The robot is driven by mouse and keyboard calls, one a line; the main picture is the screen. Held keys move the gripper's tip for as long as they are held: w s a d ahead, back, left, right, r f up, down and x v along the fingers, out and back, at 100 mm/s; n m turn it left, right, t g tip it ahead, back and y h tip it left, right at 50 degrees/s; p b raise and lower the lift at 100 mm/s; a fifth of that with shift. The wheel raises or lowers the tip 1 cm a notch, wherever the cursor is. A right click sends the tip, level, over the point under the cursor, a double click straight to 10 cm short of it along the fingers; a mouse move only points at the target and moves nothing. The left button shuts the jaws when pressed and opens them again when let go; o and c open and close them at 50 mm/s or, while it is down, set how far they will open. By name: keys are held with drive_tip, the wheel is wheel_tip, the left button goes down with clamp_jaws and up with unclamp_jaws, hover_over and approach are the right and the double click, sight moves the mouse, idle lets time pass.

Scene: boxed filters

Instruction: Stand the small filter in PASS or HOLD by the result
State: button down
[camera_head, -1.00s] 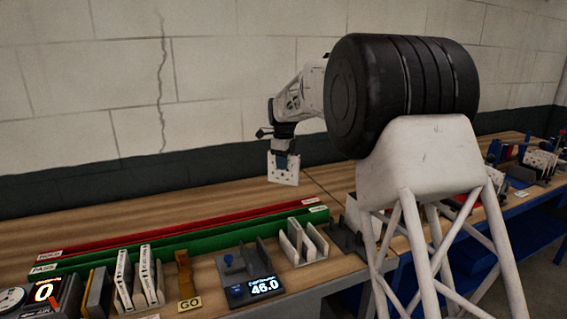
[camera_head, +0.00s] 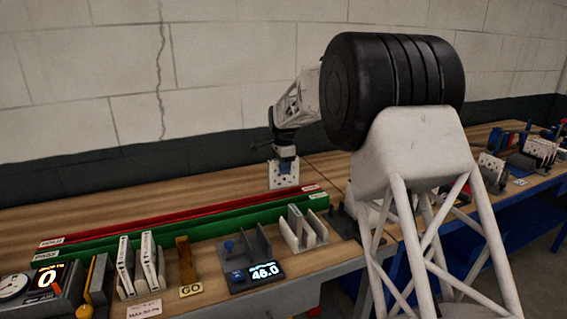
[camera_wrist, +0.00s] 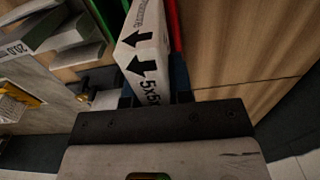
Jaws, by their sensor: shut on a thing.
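My gripper (camera_head: 284,163) is shut on the small filter (camera_head: 283,177), a thin white box with dark marks on its face. It hangs upright behind the far right part of the red HOLD channel (camera_head: 180,216); whether it touches anything is unclear. In the wrist view the small filter (camera_wrist: 147,50) shows black arrows and size print between blue fingers. The green PASS channel (camera_head: 180,231) runs in front of the red one. A lit display (camera_head: 264,271) at the front appears to read 48.0.
Several white boxed filters (camera_head: 126,265) stand at the front left, beside a gauge box (camera_head: 48,282) reading 0. A brown post stands by the GO label (camera_head: 190,290). A pale slotted stand (camera_head: 302,230) is front right. The table behind the channels is clear.

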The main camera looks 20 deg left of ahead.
sight(284, 186)
drive_tip(key=shift+f, duration=0.15)
drive_tip(key=shift+f, duration=0.1)
idle(0.4)
drive_tip(key=shift+f, duration=3.3)
drive_tip(key=shift+f, duration=0.6)
drive_tip(key=c, duration=0.9)
unclamp_jaws()
drive_tip(key=shift+r, duration=0.15)
drive_tip(key=shift+r, duration=3.8)
drive_tip(key=shift+d, duration=0.1)
